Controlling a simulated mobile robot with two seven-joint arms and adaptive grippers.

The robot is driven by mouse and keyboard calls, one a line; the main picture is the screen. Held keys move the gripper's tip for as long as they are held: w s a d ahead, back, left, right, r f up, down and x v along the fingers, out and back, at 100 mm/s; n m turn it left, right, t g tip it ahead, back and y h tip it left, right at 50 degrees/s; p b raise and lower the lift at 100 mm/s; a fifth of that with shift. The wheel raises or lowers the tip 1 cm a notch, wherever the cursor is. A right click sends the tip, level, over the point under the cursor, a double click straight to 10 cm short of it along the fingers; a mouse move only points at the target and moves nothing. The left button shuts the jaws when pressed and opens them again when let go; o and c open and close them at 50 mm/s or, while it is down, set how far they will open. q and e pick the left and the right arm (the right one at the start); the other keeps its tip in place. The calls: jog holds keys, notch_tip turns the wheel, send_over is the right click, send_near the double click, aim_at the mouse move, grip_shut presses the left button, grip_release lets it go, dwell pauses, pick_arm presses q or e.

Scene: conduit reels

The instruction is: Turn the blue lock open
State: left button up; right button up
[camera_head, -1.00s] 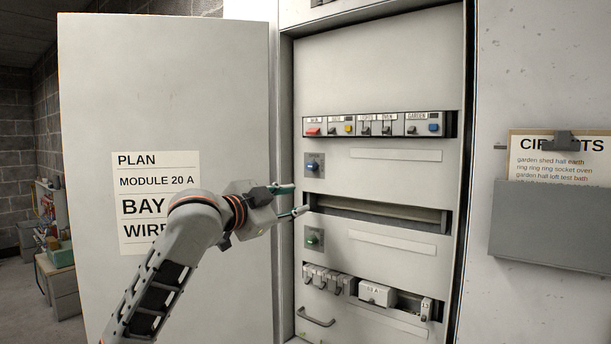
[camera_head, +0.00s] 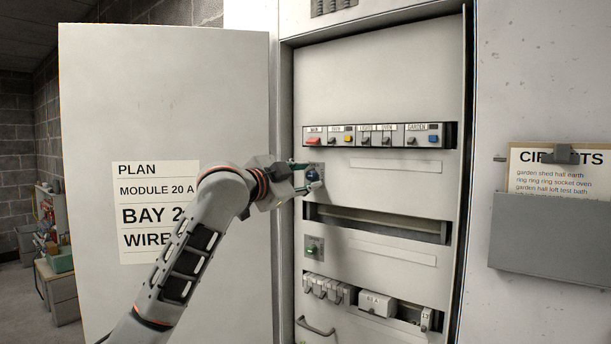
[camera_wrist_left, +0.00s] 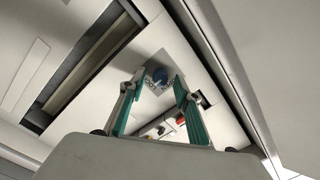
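The blue lock (camera_head: 312,175) is a round blue knob on a small grey plate, on the left side of the cabinet's front panel, below the top row of switches. It also shows in the left wrist view (camera_wrist_left: 158,75), between and beyond the fingertips. My left gripper (camera_head: 307,178) is open, with its teal-padded fingers at the lock, one above it and one below. In the left wrist view the fingers (camera_wrist_left: 152,92) stand apart with nothing held. I cannot tell whether they touch the knob. My right gripper is not in view.
The open cabinet door (camera_head: 90,100) stands at the left behind my arm. A clipboard (camera_head: 560,170) in a grey holder hangs at the right. The panel's right side is clear.

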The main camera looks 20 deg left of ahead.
pick_arm(q)
grip_shut()
jog(key=shift+n, duration=0.3)
jog(key=n, duration=0.3)
jog(key=shift+n, duration=0.4)
jog(key=n, duration=0.8)
jog(key=shift+w+a+n+g, duration=0.1)
jog(key=shift+n+g, duration=0.3)
jog(key=n, duration=0.3)
jog(key=shift+n+h, duration=0.4)
jog(key=shift+n, duration=0.3)
